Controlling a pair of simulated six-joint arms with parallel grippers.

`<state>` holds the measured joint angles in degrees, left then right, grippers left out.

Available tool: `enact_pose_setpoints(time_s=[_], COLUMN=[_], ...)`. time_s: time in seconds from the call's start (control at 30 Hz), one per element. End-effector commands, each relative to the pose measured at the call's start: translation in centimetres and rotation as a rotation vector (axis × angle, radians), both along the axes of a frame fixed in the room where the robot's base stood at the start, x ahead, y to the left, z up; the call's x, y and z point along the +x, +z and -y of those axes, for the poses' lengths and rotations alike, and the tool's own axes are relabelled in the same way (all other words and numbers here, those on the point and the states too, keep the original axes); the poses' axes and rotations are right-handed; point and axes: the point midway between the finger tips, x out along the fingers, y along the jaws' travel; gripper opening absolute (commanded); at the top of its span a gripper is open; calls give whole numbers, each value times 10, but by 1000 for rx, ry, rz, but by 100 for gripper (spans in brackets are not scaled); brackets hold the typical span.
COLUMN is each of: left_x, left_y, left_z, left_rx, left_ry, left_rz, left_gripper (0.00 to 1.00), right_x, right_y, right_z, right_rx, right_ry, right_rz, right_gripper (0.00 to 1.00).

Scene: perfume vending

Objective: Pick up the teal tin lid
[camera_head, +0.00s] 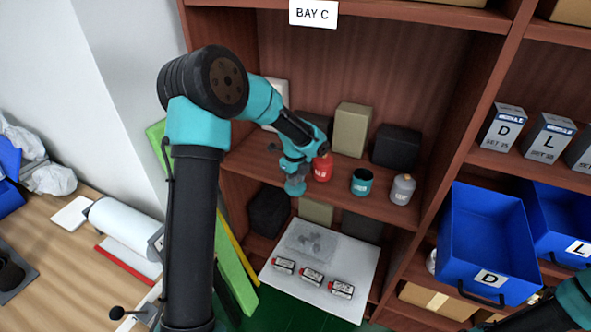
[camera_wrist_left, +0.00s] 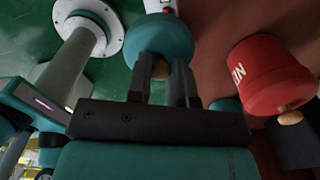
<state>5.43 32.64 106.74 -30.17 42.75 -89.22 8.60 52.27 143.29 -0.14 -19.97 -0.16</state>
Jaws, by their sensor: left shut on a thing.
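The teal tin lid (camera_wrist_left: 160,40) is a round teal disc with a small wooden knob. My left gripper (camera_wrist_left: 161,78) is shut on that knob in the left wrist view. In the head view, the lid (camera_head: 295,187) hangs below my left gripper (camera_head: 296,172), at the shelf's front edge and left of the red tin. The teal tin (camera_head: 362,181) stands on the shelf with a dark, open top. My right gripper is out of view; part of my right arm shows at the lower right corner.
The red tin (camera_head: 322,169), with a wooden-knobbed lid, stands close to my left gripper. A grey tin (camera_head: 403,189) stands right of the teal tin. Boxes stand behind. A white board (camera_head: 335,262) with several small labelled items lies below. Blue bins (camera_head: 487,240) are at right.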

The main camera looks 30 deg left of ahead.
Motion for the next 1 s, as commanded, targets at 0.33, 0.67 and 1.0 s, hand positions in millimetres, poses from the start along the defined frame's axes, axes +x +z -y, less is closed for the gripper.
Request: enact_pose_setpoints(time_s=[0.33, 0.67, 1.0], left_x=[-21, -21, -16], left_y=[2, 2, 8], left_z=[13, 13, 11], left_rx=[0, 0, 4], left_ry=[0, 0, 50], left_rz=[-1, 0, 5], left_gripper=[0, 0, 0], right_x=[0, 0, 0], right_y=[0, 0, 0], right_z=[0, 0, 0], right_rx=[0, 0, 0], right_ry=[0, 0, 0], right_rz=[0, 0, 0], right_gripper=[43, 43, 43])
